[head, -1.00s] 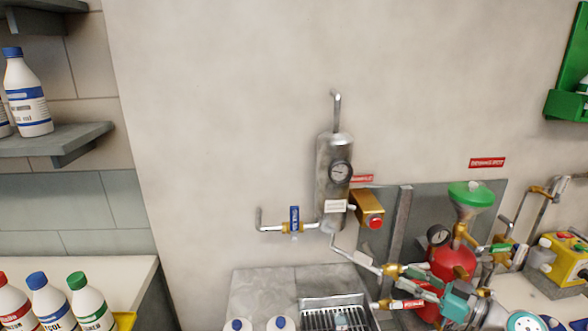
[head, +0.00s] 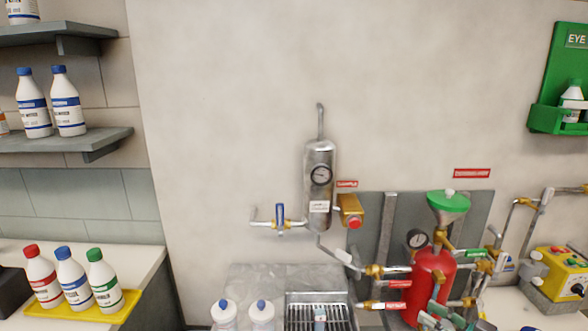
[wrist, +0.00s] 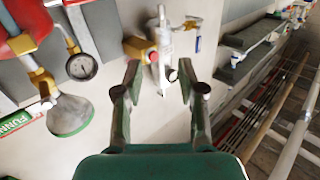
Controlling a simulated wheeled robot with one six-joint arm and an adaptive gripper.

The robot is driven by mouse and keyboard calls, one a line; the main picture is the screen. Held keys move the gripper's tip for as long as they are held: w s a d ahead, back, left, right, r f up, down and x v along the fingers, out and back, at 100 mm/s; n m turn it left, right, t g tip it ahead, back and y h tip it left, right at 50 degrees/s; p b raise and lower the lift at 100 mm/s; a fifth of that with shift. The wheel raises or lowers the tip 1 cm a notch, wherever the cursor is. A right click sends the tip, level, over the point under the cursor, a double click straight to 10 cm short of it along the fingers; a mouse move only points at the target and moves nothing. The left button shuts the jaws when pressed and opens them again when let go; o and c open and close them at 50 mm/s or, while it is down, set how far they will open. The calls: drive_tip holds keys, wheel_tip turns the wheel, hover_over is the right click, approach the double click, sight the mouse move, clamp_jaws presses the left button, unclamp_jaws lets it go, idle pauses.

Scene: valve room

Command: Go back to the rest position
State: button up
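My gripper (wrist: 160,85) is open in the wrist view, its two dark fingers apart with nothing between them. In the head view only a teal part of my arm shows at the bottom edge, in front of the red vessel (head: 431,285). The red vessel has a green funnel (head: 448,203) on top and a gauge (head: 417,239) at its left. A steel cylinder (head: 319,190) with a gauge is fixed to the wall left of it. A valve with a blue handle (head: 280,215) sits on the pipe at the cylinder's left, the handle upright.
A metal drain grate (head: 318,312) lies below the cylinder, beside two white bottles (head: 262,314). A yellow tray (head: 104,308) holds three bottles at the left. Shelves (head: 70,143) with bottles hang above. A green eyewash holder (head: 548,118) and a yellow box (head: 560,270) are at the right.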

drive_tip(key=s+a+f+m+h, duration=0.5)
drive_tip(key=s+f, duration=0.5)
drive_tip(key=f, duration=0.2)
drive_tip(key=s+a+f+m+h, duration=0.4)
drive_tip(key=s+a+f, duration=0.1)
drive_tip(key=s+f, duration=0.5)
drive_tip(key=s+a+r, duration=0.1)
drive_tip(key=s+r, duration=0.2)
drive_tip(key=s, duration=0.6)
drive_tip(key=s+a+r+n+h, duration=0.1)
drive_tip(key=s+r, duration=0.3)
drive_tip(key=s, duration=0.5)
drive_tip(key=s+a+r+t+h, duration=0.1)
drive_tip(key=s+r, duration=0.3)
drive_tip(key=s, duration=0.5)
drive_tip(key=shift+s+r+n, duration=0.2)
drive_tip(key=shift+s+n, duration=0.1)
